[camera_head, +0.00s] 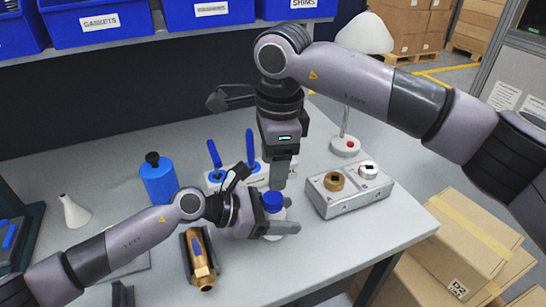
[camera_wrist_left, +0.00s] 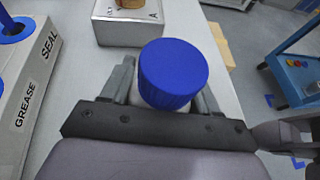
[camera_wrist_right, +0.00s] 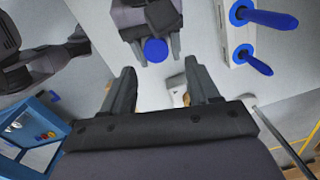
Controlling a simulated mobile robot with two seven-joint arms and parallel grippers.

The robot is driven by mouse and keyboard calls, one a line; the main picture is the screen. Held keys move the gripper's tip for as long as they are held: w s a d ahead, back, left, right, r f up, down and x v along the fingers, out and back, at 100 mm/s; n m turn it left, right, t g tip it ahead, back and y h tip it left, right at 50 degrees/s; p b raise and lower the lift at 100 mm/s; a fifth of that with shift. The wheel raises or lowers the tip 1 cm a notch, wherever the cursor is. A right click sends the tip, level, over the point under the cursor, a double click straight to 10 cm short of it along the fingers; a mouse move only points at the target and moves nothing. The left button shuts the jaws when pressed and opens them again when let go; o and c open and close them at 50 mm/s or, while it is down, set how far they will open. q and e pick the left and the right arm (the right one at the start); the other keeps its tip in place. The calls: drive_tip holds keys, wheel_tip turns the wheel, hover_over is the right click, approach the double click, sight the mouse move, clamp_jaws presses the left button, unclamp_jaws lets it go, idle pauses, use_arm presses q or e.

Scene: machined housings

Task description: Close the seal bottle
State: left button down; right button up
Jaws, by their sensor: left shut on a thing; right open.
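The seal bottle is a small white bottle (camera_head: 288,227) with a ribbed blue cap (camera_head: 273,201) sitting on top. My left gripper (camera_head: 262,222) is shut around its body and holds it upright at the table. In the left wrist view the cap (camera_wrist_left: 173,72) stands above the left fingers, which hide most of the body. I cannot tell whether the cap is screwed tight. My right gripper (camera_head: 279,184) points down, open and empty, just above and beside the cap. In the right wrist view the cap (camera_wrist_right: 155,50) lies beyond the open right fingers (camera_wrist_right: 160,72), apart from them.
Behind the bottle stands a holder labelled SEAL and GREASE (camera_wrist_left: 35,85) with blue-handled tools (camera_head: 214,154). A metal block (camera_head: 345,200) with two rings is to the right. A blue bottle (camera_head: 158,182), a brass part (camera_head: 199,260) and a white cone (camera_head: 74,212) are left.

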sight(273, 197)
drive_tip(key=shift+s+r+n+h, duration=0.1)
drive_tip(key=shift+r+n+h, duration=0.3)
drive_tip(key=shift+n, duration=0.7)
drive_tip(key=shift+f, duration=3.95)
drive_tip(key=c, duration=1.1)
drive_tip(key=shift+o, duration=0.2)
drive_tip(key=shift+m, duration=1.8)
drive_tip(key=o, duration=1.2)
drive_tip(key=shift+c, duration=0.2)
